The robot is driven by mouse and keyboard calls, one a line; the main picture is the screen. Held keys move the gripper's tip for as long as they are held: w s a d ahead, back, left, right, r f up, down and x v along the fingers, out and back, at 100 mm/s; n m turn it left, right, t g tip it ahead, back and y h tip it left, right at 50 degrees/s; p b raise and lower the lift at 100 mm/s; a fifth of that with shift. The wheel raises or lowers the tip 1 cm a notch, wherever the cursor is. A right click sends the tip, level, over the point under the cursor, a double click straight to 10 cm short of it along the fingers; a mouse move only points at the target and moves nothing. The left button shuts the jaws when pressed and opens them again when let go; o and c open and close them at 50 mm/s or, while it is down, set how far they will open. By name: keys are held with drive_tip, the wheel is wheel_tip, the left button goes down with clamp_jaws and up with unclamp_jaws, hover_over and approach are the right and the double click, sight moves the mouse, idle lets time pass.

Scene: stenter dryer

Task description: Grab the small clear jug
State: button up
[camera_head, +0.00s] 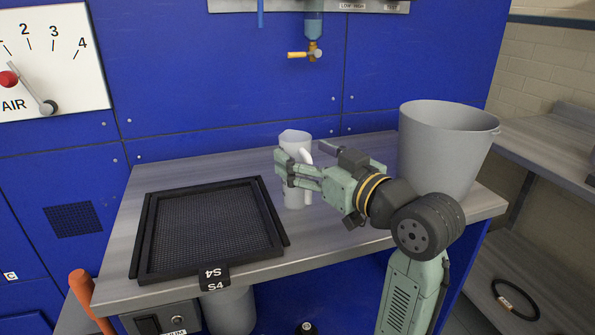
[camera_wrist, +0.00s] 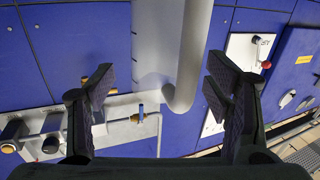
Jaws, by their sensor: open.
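The small jug (camera_head: 295,143) stands upright on the grey worktop, right of the black mesh tray. It looks pale grey and has a handle on its right side. In the head view my gripper (camera_head: 285,168) is at the jug, and its fingers hide part of the jug's middle. In the wrist view the jug (camera_wrist: 160,45) and its curved handle lie between the two open fingers of my gripper (camera_wrist: 158,88). A gap shows on both sides, so the fingers look apart from it.
A black mesh tray (camera_head: 139,240) labelled S4 lies on the left of the worktop (camera_head: 325,235). A large grey bucket (camera_head: 440,150) stands close on the right, behind my arm. A tap (camera_head: 312,50) hangs from the blue panel above the jug.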

drive_tip(key=x, duration=0.3)
drive_tip(key=shift+w+a, duration=0.1)
drive_tip(key=shift+w, duration=0.1)
drive_tip(key=shift+f, duration=0.1)
drive_tip(key=c, duration=1.2)
drive_tip(key=shift+o, duration=0.2)
